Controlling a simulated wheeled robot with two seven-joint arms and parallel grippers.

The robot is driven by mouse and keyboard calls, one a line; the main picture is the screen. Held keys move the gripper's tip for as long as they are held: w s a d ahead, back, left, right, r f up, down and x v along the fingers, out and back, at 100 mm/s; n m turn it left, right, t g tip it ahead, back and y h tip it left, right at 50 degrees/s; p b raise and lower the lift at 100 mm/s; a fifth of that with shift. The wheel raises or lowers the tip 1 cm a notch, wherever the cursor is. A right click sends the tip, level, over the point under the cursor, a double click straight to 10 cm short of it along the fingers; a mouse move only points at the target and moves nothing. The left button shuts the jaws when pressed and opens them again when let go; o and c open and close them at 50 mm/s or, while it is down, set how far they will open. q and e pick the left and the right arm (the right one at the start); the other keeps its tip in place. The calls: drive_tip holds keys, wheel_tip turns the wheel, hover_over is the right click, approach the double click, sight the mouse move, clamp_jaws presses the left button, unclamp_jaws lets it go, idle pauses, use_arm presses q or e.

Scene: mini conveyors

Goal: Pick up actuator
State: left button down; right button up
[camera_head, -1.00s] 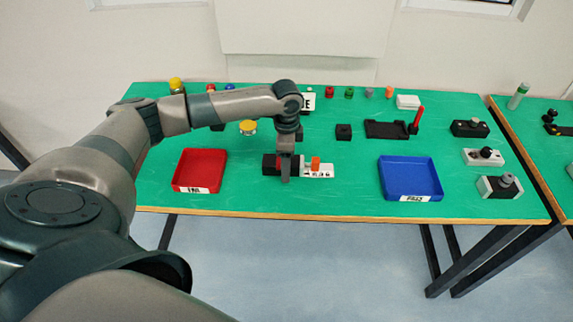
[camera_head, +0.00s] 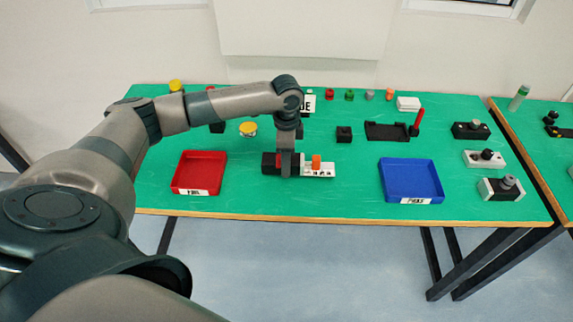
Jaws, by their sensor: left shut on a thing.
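My left gripper (camera_head: 286,172) points down at the middle of the table. It is shut on the actuator, which is mostly hidden by the fingers; a little red shows beside them. A black block (camera_head: 268,164) sits just left of the fingers. A white labelled base (camera_head: 322,172) with an orange peg (camera_head: 316,162) lies just right of them. I cannot tell whether the actuator is clear of the block and base. My right gripper is not in view.
A red tray (camera_head: 176,187) stands left and a blue tray (camera_head: 438,192) right on the green table (camera_head: 345,204). Behind are a small black cube (camera_head: 344,134) and a black holder (camera_head: 386,139) with a red upright piece (camera_head: 418,120). Button boxes line the right edge.

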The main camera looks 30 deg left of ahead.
use_arm(q)
wheel_tip(320, 180, up, 3)
drive_tip(key=shift+w+f+b, duration=0.1)
drive_tip(key=shift+f+b, duration=0.1)
drive_tip(key=shift+b, duration=0.35)
drive_tip(key=s+d+r+b, duration=0.2)
drive_tip(key=d+r, duration=0.5)
drive_tip(key=d, duration=0.4)
drive_tip(key=shift+s+d+b, duration=0.2)
drive_tip(key=shift+d+b, duration=0.05)
drive_tip(key=shift+b, duration=0.05)
